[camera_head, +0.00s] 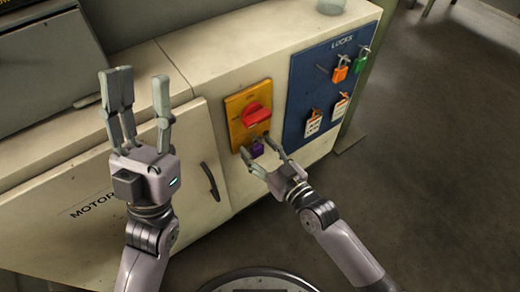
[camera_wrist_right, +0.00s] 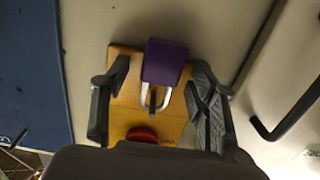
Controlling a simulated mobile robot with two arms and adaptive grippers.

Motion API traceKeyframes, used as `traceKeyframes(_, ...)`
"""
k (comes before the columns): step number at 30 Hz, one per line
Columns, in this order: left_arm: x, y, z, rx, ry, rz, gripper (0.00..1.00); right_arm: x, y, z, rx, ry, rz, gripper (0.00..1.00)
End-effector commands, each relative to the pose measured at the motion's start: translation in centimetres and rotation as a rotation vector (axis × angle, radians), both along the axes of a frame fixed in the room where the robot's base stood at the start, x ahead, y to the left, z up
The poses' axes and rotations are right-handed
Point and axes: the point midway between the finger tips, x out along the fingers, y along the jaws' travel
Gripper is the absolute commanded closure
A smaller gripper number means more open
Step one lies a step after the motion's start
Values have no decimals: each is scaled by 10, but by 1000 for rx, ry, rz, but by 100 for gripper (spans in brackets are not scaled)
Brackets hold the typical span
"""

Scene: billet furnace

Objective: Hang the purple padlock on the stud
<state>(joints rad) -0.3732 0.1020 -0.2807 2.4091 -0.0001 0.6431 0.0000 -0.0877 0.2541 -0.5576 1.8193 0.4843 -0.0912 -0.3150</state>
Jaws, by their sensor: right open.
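The purple padlock (camera_head: 257,149) hangs at the lower edge of the yellow switch plate (camera_head: 237,107), below the red knob (camera_head: 257,115). My right gripper (camera_head: 258,153) is open with its fingers on either side of the padlock. In the right wrist view the purple body (camera_wrist_right: 165,62) and its silver shackle lie between the spread fingers (camera_wrist_right: 155,98), with gaps at both sides. A bare stud (camera_head: 322,69) sticks out of the blue board (camera_head: 303,88), left of the orange padlock. My left gripper (camera_head: 140,88) is open and empty, pointing up in front of the cabinet.
The orange padlock (camera_head: 340,74) and green padlock (camera_head: 362,61) hang on the blue board, with tags (camera_head: 312,123) below. A dark cabinet handle (camera_head: 210,181) stands left of my right gripper. A glass jar (camera_head: 331,5) sits on top. Open floor lies to the right.

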Motion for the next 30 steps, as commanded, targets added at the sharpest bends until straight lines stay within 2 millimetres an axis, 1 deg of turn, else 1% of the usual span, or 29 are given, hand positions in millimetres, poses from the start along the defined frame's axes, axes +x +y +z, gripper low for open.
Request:
traceKeyframes(7,1,-1,-2,1,7,-3,60,-1,-1,-1,-1,2,0,46)
traceKeyframes(11,1,-1,-2,1,5,-2,60,-10,-7,-1,-2,2,0,46)
traceKeyframes(14,1,0,-1,0,4,-2,60,-25,-17,0,-4,2,0,46)
traceKeyframes(21,0,0,-1,0,2,-1,60,-67,-48,2,-4,4,1,46)
traceKeyframes(24,0,0,-1,0,2,-1,60,-81,-58,3,-3,4,1,46)
traceKeyframes(27,0,0,0,0,2,-1,60,-90,-65,4,-2,2,1,46)
traceKeyframes(30,0,0,0,0,1,-1,60,-96,-69,5,-1,1,0,46)
